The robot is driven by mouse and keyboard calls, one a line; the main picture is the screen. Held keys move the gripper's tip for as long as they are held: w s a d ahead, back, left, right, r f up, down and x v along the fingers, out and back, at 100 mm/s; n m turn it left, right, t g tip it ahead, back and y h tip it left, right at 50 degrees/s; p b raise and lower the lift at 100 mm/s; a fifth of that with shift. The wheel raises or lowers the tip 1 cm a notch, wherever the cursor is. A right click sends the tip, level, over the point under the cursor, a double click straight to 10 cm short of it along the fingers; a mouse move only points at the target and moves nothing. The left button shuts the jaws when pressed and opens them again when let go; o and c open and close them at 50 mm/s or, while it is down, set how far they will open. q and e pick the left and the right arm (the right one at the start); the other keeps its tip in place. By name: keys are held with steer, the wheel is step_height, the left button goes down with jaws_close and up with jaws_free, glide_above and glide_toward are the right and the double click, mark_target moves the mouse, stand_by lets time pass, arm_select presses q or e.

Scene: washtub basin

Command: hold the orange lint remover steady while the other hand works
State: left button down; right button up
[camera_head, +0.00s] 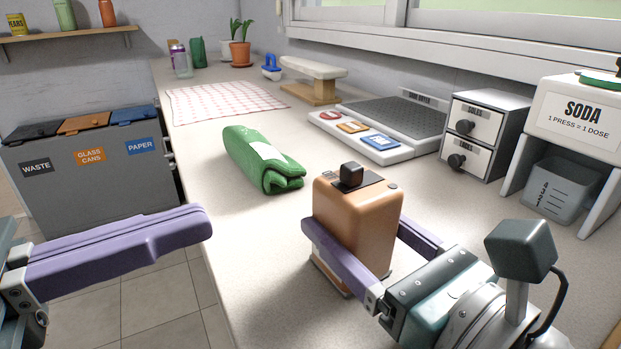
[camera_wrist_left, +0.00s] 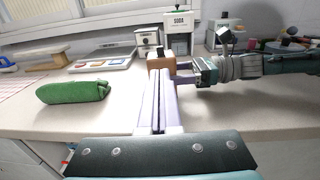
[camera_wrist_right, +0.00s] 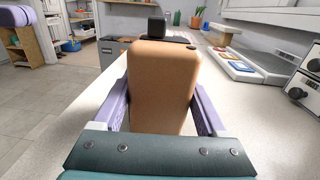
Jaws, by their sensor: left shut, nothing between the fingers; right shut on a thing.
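The orange lint remover (camera_head: 362,222) stands upright on the counter, a boxy body with a dark top plate and a black knob. My right gripper (camera_head: 372,245) is shut on it, one purple finger on each side. In the right wrist view the lint remover (camera_wrist_right: 162,85) fills the space between the fingers. My left gripper (camera_head: 200,222) is shut and empty, to the left of the lint remover, past the counter's edge. In the left wrist view its fingers (camera_wrist_left: 160,100) lie together, and the lint remover (camera_wrist_left: 160,63) shows beyond them.
A rolled green cloth (camera_head: 262,158) lies on the counter behind the lint remover. A scale-like grey device (camera_head: 395,118), small drawers (camera_head: 484,135) and a soda dispenser (camera_head: 580,115) stand along the right. Waste bins (camera_head: 90,165) stand left of the counter. The counter's front-left area is clear.

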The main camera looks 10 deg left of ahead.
mark_target(344, 173)
arm_select(q)
steer(key=x, duration=1.1)
steer(key=shift+x, duration=1.15)
steer(key=shift+s, duration=0.1)
arm_select(e)
steer(key=shift+a, duration=0.1)
arm_select(q)
steer(key=shift+s+a, duration=0.1)
steer(key=shift+a, duration=0.1)
steer(key=v, duration=1.3)
steer(key=shift+s+a, duration=0.2)
steer(key=shift+a, duration=0.05)
